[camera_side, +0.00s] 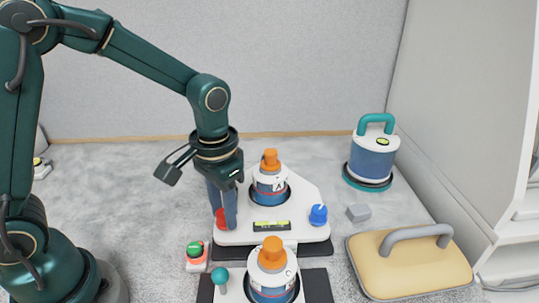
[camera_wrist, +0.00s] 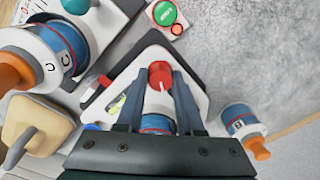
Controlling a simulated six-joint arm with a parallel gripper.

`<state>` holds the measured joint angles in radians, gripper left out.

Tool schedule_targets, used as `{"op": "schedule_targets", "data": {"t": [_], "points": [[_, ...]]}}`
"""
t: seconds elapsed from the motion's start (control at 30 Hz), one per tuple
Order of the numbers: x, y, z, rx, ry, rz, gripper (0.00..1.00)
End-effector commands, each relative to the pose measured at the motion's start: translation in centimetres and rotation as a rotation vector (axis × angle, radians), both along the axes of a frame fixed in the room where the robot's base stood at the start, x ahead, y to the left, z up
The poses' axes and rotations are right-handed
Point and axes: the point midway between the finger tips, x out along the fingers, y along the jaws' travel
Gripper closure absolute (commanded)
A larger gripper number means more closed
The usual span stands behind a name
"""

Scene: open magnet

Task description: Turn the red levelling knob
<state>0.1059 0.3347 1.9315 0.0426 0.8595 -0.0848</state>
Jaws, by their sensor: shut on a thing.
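The red levelling knob (camera_side: 221,219) sits at the left corner of a white plate (camera_side: 296,232) on a dark base. In the wrist view the red knob (camera_wrist: 160,70), with a pale line on its top, lies between my two finger tips. My gripper (camera_side: 225,222) points down and is shut on the red knob; it also shows in the wrist view (camera_wrist: 161,79). The fingers partly hide the knob in the side view. A spirit level (camera_side: 271,226) with a yellow-green vial is on the plate. A blue knob (camera_side: 318,215) is at the right corner.
An orange-topped canister marked A (camera_side: 269,184) stands on the plate close to my fingers. A second orange-topped canister (camera_side: 272,272) and a teal knob (camera_side: 219,277) are in front. A button box (camera_side: 196,258) is left, a yellow handled pad (camera_side: 415,270) right, a teal-handled canister (camera_side: 372,155) behind.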

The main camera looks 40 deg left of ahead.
Motion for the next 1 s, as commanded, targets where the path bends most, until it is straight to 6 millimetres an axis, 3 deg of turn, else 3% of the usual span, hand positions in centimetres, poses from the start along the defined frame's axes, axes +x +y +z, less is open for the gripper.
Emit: {"op": "schedule_targets", "data": {"t": [0.3, 0.33, 0.4, 0.73, 1.0], "points": [[-0.1, 0.1, 0.0, 0.002, 0.006, -0.001, 1.00], [-0.1, 0.1, 0.0, 0.002, 0.005, -0.001, 0.52], [-0.1, 0.1, 0.0, 0.002, 0.005, 0.000, 0.34], [0.0, 0.0, 0.2, 0.000, 0.000, 0.001, 0.34], [0.0, -0.1, 3.5, 0.000, -0.003, 0.001, 0.34]]}}
